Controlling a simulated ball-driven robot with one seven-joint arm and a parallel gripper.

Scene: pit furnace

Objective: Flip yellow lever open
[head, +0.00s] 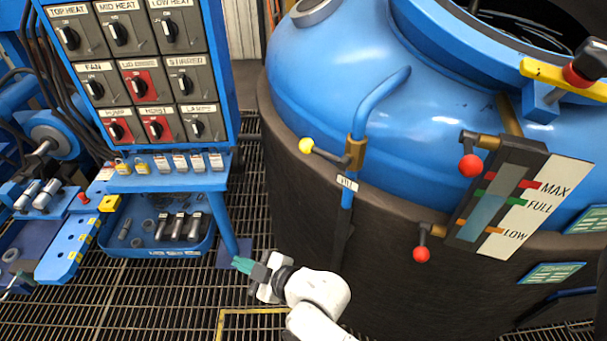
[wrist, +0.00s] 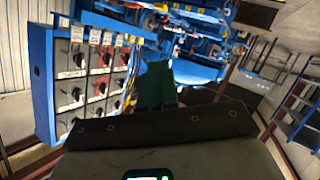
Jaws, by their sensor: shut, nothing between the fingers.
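A lever with a yellow ball knob (head: 306,145) sticks out to the left from a brass valve (head: 354,153) on a blue pipe at the side of the blue tank. The lever lies nearly level, sloping slightly down to the right from its knob. A label that seems to read FILL is below the valve. My gripper (head: 243,265) is low in the head view, below and left of the lever and well apart from it. Its green fingers point left and are shut and empty. They also show in the wrist view (wrist: 157,85); the lever does not.
A switch panel (head: 140,85) with several knobs stands at the left, above a shelf with padlocks. A blue tray (head: 160,225) holds tools. Two red-knobbed levers (head: 470,165) (head: 421,254) flank the level gauge. Open grating (head: 150,300) lies around my gripper.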

